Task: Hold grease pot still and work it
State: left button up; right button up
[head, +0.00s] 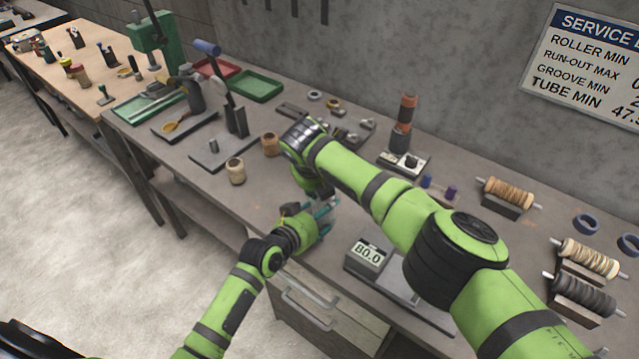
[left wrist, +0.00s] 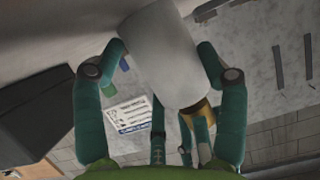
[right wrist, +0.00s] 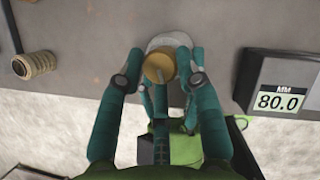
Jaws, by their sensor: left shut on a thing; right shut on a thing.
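The grease pot is a pale grey-white cylinder (left wrist: 165,58) with a brass-coloured cap (left wrist: 198,112) at one end. My left gripper (left wrist: 162,50) is shut on the pot body, one finger on each side. My right gripper (right wrist: 160,62) is shut on the brass cap, which also shows in the right wrist view (right wrist: 160,68) with the pale pot (right wrist: 172,40) behind it. In the head view both grippers meet above the bench's front edge, and my right arm and the fingers hide most of the pot.
A gauge reading 80.0 (head: 366,254) stands right of the grippers on the grey bench (head: 290,180). Two thread spools (head: 236,172) (head: 270,145) stand to the left. A lever press (head: 232,120), trays (head: 258,86) and wound rolls (head: 508,193) lie farther off.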

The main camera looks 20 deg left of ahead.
jog(key=shift+w+d+f, duration=0.15)
jog(key=shift+d, duration=0.2)
jog(key=o, duration=1.1)
jog(key=shift+a, duration=0.15)
jog(key=shift+r, duration=0.25)
jog(key=shift+s+a+r, duration=0.1)
jog(key=shift+s+r, duration=0.15)
jog(key=v, duration=1.1)
